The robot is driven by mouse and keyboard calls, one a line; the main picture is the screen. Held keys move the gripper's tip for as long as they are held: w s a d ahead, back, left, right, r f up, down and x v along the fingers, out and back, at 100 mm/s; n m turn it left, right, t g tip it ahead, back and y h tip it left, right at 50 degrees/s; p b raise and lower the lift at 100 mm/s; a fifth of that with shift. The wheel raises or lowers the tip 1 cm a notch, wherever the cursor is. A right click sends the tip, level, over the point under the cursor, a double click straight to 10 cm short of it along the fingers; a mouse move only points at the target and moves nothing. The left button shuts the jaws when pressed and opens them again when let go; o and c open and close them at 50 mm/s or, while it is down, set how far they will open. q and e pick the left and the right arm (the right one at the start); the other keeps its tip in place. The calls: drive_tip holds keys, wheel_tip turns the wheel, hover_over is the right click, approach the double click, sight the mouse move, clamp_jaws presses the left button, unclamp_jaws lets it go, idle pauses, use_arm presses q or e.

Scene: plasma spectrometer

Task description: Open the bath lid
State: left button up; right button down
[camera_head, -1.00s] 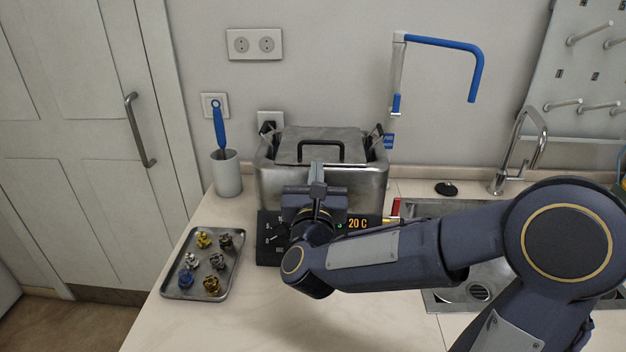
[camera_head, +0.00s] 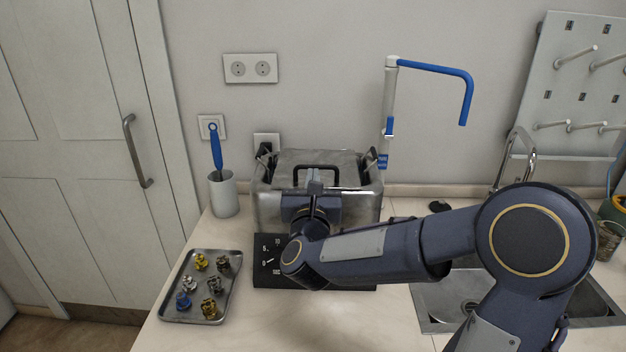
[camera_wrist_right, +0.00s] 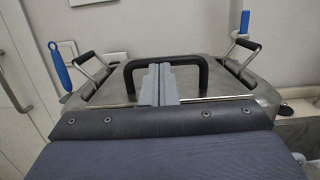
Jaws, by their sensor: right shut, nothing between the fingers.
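The metal bath (camera_head: 268,206) stands on the counter against the wall, with its flat metal lid (camera_head: 322,157) on top. The lid lies down and looks closed. A black arched handle (camera_head: 303,168) rises from the lid; it also shows in the right wrist view (camera_wrist_right: 203,75). My right gripper (camera_head: 315,178) is in front of the bath at about the handle's height. In the right wrist view its grey fingers (camera_wrist_right: 158,84) are together and empty, over the near part of the lid and in front of the handle. I cannot tell whether they touch it. My left gripper is not in view.
A black control panel (camera_head: 267,262) sits in front of the bath. A tray (camera_head: 231,300) of several small metal parts lies at left, near a cup (camera_head: 223,195) with a blue brush. A blue-topped pipe (camera_head: 432,69) and sink (camera_head: 432,303) are at right.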

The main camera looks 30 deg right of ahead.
drive_tip(key=w+r+g+p, duration=0.1)
drive_tip(key=r+p, duration=0.2)
drive_tip(key=d+r+g+y+p, duration=0.1)
drive_tip(key=r+p, duration=0.2)
drive_tip(key=w+r+g+y+p, duration=0.1)
drive_tip(key=r+p, duration=0.1)
drive_tip(key=r, duration=0.1)
drive_tip(key=shift+w+d+r+p, duration=0.1)
drive_tip(key=shift+w+d+p, duration=0.25)
drive_tip(key=shift+p, duration=0.05)
drive_tip(key=w+d+r+p, duration=0.2)
drive_tip(key=w+d+r, duration=0.3)
drive_tip(key=w+r, duration=0.2)
drive_tip(key=shift+w+d+r, duration=0.15)
drive_tip(key=shift+w, duration=0.65)
